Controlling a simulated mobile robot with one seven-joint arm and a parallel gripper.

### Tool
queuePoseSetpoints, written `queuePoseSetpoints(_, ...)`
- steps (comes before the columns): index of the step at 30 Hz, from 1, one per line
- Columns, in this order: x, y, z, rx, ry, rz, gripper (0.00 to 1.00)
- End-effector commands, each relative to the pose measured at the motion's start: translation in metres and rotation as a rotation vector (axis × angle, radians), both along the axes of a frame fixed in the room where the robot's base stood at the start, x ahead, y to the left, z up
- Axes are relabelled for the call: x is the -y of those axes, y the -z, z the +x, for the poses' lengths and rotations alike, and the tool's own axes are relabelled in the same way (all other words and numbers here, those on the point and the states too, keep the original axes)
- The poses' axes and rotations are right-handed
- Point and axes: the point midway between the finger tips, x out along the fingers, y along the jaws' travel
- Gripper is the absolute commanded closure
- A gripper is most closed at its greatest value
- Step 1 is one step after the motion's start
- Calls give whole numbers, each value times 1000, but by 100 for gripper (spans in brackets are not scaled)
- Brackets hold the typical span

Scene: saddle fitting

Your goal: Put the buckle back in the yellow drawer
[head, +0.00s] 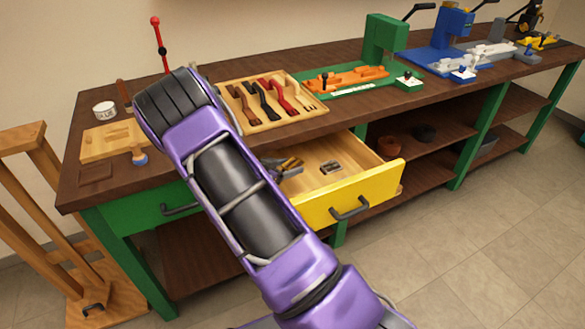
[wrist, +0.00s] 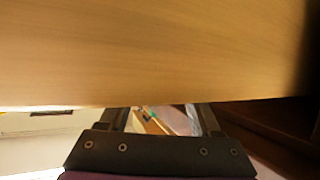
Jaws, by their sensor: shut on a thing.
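The yellow drawer (head: 321,203) is pulled open from the bench. A small grey metal piece (head: 330,167), buckle-like, lies on its bare wooden floor. Grey and brass-coloured pieces (head: 288,166) show at its left, partly behind my arm; I cannot tell what they are. My gripper is hidden in the head view. In the wrist view my gripper (wrist: 158,120) has its two fingers apart, their tips hidden behind a broad pale wooden surface (wrist: 150,50) very close to the camera. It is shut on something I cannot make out.
The bench top (head: 340,68) carries a tool tray (head: 268,125), a green press (head: 385,40), a blue press (head: 452,25) and, at left, a wooden board (head: 105,142) with a white tub (head: 104,108). A wooden stand (head: 60,220) is at left. Floor at right (head: 480,250) is clear.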

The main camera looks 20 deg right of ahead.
Motion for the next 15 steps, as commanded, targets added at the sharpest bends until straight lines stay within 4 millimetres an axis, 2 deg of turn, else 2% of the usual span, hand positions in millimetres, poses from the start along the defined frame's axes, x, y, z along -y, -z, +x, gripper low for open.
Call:
queuePoseSetpoints(1, 10, 1, 4, 2, 4, -3, 92)
queuePoseSetpoints(3, 19, 3, 8, 0, 1, -1, 92)
queuePoseSetpoints(5, 16, 12, 7, -2, -1, -2, 92)
queuePoseSetpoints(15, 16, 15, 7, 0, 1, 0, 92)
